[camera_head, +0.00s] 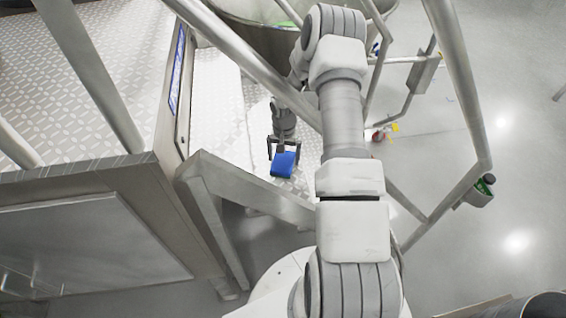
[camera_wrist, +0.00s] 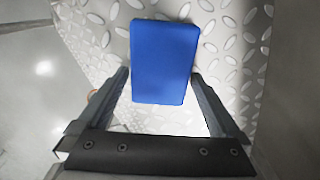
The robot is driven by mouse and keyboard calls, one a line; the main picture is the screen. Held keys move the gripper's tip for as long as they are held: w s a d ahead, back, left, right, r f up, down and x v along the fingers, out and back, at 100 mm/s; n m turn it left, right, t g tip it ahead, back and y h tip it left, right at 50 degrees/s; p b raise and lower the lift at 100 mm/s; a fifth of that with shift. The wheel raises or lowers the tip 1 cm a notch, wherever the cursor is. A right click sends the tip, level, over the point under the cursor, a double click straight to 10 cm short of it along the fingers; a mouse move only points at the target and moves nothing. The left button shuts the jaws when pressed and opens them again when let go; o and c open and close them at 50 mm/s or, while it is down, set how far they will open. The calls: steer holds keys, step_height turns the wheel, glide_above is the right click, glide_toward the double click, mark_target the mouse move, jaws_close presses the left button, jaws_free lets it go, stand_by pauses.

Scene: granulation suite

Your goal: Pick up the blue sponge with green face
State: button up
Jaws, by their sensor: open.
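The blue sponge (camera_head: 284,163) lies on the diamond-plate step surface, just below my gripper in the head view. In the wrist view the blue sponge (camera_wrist: 165,50) is a plain blue block, near end toward me; no green face shows. My gripper (camera_head: 283,147) is open, with one finger to each side of the sponge. In the wrist view my gripper (camera_wrist: 160,75) has the sponge's near part between its fingers in the picture, with a gap at the right finger. I cannot tell whether the fingertips reach down beside it or stay above it.
Metal handrails (camera_head: 462,100) frame the step and pass close to my arm. A large steel vessel (camera_head: 245,35) stands behind. A grey beam (camera_head: 245,185) runs just in front of the step. Diamond plate (camera_head: 80,90) covers the platform at left. Open floor (camera_head: 520,140) lies right.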

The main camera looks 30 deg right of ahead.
mark_target(284, 158)
steer(key=c, duration=1.2)
step_height(284, 158, up, 10)
steer(key=shift+r+b, duration=0.1)
steer(key=shift+b, duration=0.5)
steer(key=o, duration=0.9)
steer(key=shift+c, duration=0.2)
steer(key=c, duration=0.6)
